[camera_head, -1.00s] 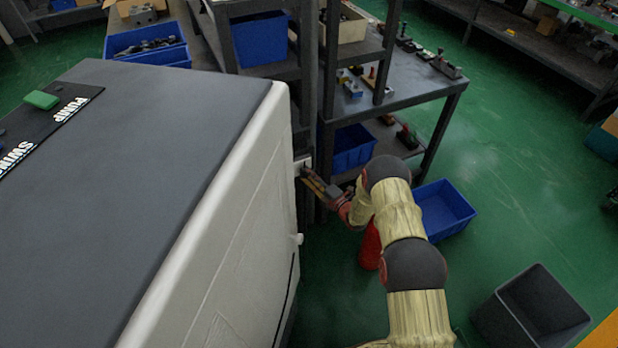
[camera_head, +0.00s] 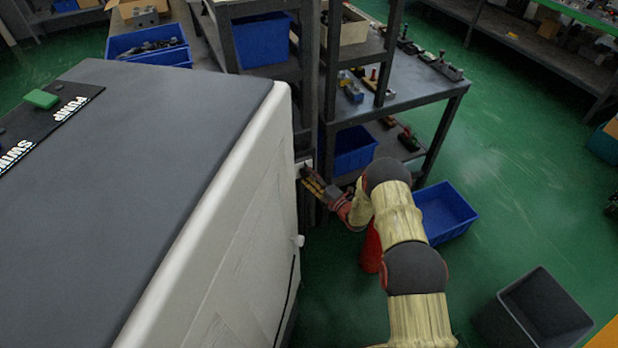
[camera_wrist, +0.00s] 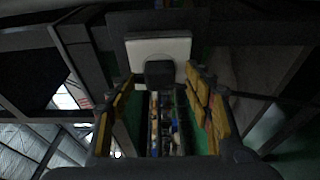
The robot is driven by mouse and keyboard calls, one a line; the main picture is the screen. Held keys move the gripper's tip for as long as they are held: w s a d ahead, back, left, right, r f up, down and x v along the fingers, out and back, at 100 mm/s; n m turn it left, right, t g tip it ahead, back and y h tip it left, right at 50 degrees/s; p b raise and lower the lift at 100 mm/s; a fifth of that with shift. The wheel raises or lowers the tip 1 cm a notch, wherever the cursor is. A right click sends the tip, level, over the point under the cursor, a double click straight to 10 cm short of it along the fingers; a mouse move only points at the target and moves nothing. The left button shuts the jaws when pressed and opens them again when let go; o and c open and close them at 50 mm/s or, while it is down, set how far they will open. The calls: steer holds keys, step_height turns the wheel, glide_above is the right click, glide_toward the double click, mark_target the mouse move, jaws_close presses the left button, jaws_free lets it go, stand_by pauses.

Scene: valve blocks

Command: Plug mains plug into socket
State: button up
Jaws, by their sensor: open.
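A white socket plate (camera_wrist: 158,50) is on a dark mount at the top middle of the wrist view. The black mains plug (camera_wrist: 160,74) sits against the lower part of the plate, and looks seated in it; its pins cannot be seen. My gripper (camera_wrist: 160,82) is open, with one orange-padded finger on each side of the plug and a visible gap to both. In the head view my gripper (camera_head: 312,181) reaches left, close to the shelf post beside the large cabinet. There the socket plate (camera_head: 303,164) shows only as a small pale patch, and the plug cannot be made out.
The large white cabinet (camera_head: 225,215) with a grey top stands close to the left of my gripper. A dark metal shelf (camera_head: 408,88) with blocks stands behind it. A blue bin (camera_head: 445,211) and a grey bin (camera_head: 533,314) are on the green floor at right.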

steer(key=v, duration=1.2)
steer(key=shift+d, duration=0.1)
stand_by(0.4)
